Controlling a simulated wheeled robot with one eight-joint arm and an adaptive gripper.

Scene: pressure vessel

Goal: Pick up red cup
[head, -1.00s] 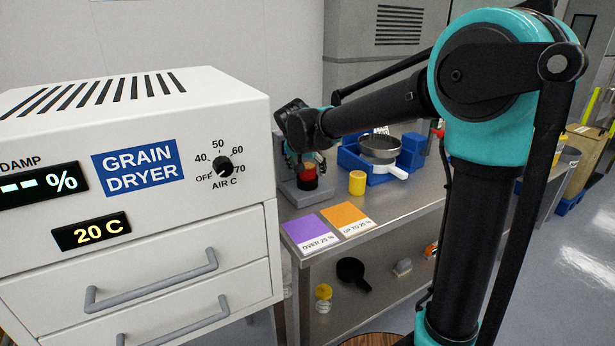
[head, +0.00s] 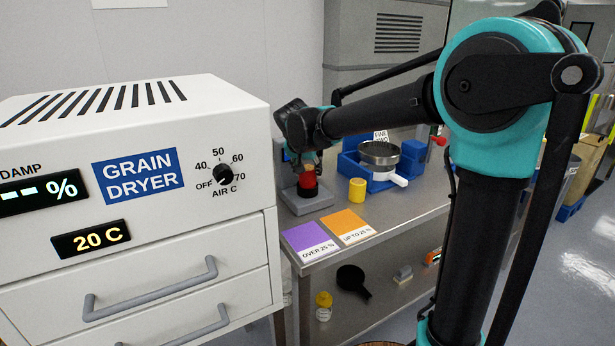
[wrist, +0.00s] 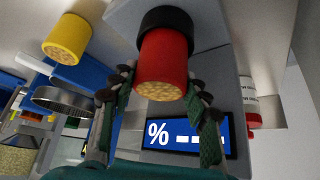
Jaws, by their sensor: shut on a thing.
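The red cup (head: 308,179) stands at the grey meter (head: 304,205) on the metal bench beside the dryer. In the wrist view the red cup (wrist: 163,62) shows its open end, filled with pale grain, towards the camera. A black ring (wrist: 166,18) surrounds its far, lower end; I cannot tell whether the cup is clear of the meter. My gripper (wrist: 158,92) is shut on the cup, with a finger on each side. In the head view my gripper (head: 308,160) comes down from above. The meter's blue display (wrist: 187,133) shows a percent sign and dashes.
A yellow cup (head: 357,190) stands right of the meter. Behind it are a blue stand (head: 350,164) and a sieve (head: 380,154). Purple (head: 308,240) and orange (head: 347,226) cards lie on the front of the bench. The grain dryer (head: 235,125) stands close on the left.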

